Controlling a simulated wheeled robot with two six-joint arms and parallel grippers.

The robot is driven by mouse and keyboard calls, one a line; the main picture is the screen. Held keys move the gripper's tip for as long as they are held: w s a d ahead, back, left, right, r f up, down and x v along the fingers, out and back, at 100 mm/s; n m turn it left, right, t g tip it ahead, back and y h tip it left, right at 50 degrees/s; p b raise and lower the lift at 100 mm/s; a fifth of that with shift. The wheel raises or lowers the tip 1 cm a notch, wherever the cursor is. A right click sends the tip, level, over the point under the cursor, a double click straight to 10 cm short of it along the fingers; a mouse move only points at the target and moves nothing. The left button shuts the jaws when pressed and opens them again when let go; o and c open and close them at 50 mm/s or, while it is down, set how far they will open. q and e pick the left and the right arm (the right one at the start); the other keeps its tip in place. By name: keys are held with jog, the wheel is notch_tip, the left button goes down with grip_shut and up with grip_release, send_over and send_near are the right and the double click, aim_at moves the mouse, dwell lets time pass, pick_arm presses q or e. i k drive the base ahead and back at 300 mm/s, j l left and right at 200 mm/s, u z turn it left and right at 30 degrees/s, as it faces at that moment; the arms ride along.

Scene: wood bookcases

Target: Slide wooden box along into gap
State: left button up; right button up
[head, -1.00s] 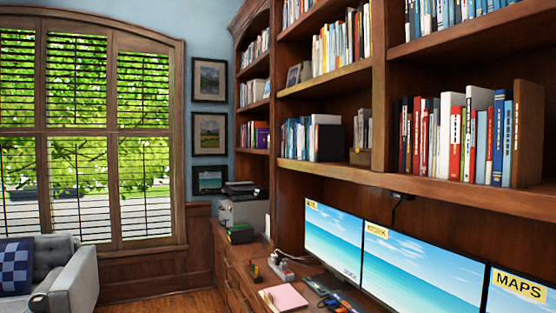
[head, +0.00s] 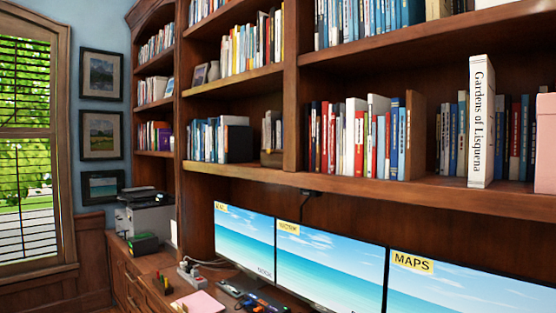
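A brown wooden upright piece (head: 415,136) stands at the right end of a row of books on the middle shelf (head: 360,188); it looks like the wooden box, though only its front and side show. To its right is a narrow dark gap, then a row of dark books (head: 453,135) set further back. A tall white book titled "Gardens of Lisquena" (head: 481,122) stands upright near the shelf's front edge. Neither of my grippers is in view.
A pink box (head: 546,145) stands at the right edge of the shelf. Below are several screens (head: 330,262) on a desk with a pink notepad (head: 198,302) and a power strip (head: 190,275). A printer (head: 148,215) stands at the back left.

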aim_at(273, 160)
jog(key=i+j+z, duration=0.5)
jog(key=i+j, duration=0.55)
